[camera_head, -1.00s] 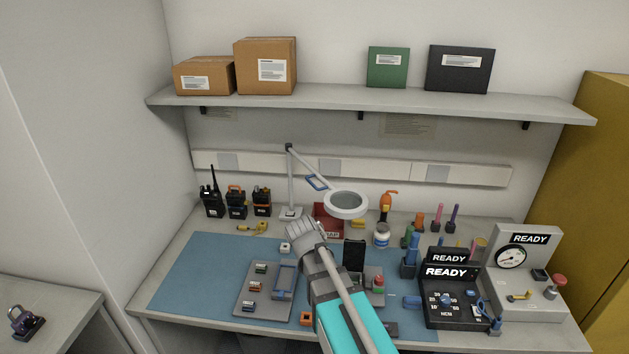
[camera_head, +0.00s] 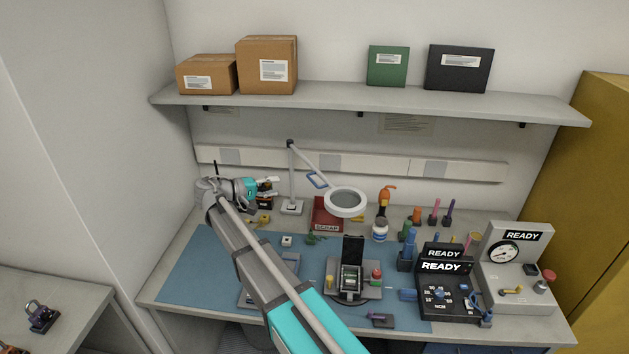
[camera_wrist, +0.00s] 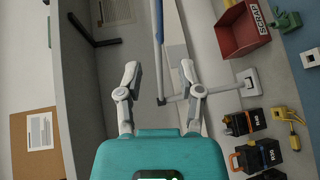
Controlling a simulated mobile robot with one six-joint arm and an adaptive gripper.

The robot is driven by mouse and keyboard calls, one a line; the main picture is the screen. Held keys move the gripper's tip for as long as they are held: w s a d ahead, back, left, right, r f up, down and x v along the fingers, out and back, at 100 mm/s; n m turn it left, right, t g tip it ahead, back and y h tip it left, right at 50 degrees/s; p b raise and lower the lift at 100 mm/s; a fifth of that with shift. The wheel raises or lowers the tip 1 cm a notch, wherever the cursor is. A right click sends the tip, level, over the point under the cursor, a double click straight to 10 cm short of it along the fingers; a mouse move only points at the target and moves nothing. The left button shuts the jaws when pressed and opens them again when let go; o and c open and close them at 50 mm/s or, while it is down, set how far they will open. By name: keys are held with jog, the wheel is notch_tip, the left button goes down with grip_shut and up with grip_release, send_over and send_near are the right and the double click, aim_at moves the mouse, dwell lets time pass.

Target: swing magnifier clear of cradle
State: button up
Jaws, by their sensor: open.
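The magnifier has a pale round lens ring (camera_head: 346,203), a thin jointed arm and a blue handle (camera_head: 316,180). Its post stands on a base at the bench's back. The lens hangs above the bench, behind the cradle (camera_head: 350,281) in the head view. The cradle holds an open device with its dark lid upright. My gripper (camera_head: 270,186) is open and empty, left of the magnifier's post, fingers pointing right. In the wrist view, the magnifier's arm and blue handle (camera_wrist: 158,22) show between and beyond my open fingertips (camera_wrist: 159,70); no contact is visible.
A red scrap bin (camera_head: 326,214) sits beside the magnifier's base. Test boxes (camera_head: 446,290) fill the right side. A shelf (camera_head: 360,105) runs above.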

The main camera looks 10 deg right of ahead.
aim_at(312, 182)
jog(key=shift+d, duration=0.15)
jog(key=b+x, duration=0.3)
jog(key=x, duration=1)
jog(key=shift+w+d+f, duration=0.1)
jog(key=shift+d+f, duration=0.05)
jog(key=shift+d, duration=0.1)
grip_shut()
dwell(0.3)
jog(key=shift+d, duration=0.1)
